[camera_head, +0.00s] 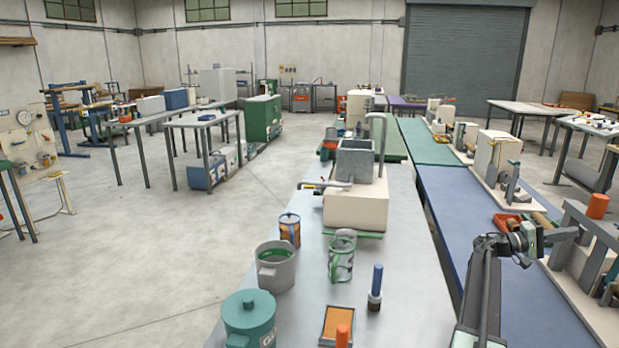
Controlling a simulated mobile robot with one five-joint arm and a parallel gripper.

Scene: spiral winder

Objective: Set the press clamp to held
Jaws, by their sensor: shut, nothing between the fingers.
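My arm rises at the lower right, and my gripper (564,235) points right toward a cream-based machine (585,300) at the right edge. The gripper looks shut with nothing in it. The machine has grey upright frames and an orange cylinder (597,206) on top. My gripper tip is at or just in front of its grey frame; I cannot tell if they touch. I cannot pick out the press clamp for certain or read its setting. Part of the machine is cut off by the picture edge.
A blue bench (457,205) carries this machine and another cream machine (494,157) farther back. A red tray (507,222) lies near my gripper. The grey bench (405,250) on the left holds a teal pot (249,318), a grey bucket (276,270) and a blue-handled tool (376,285).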

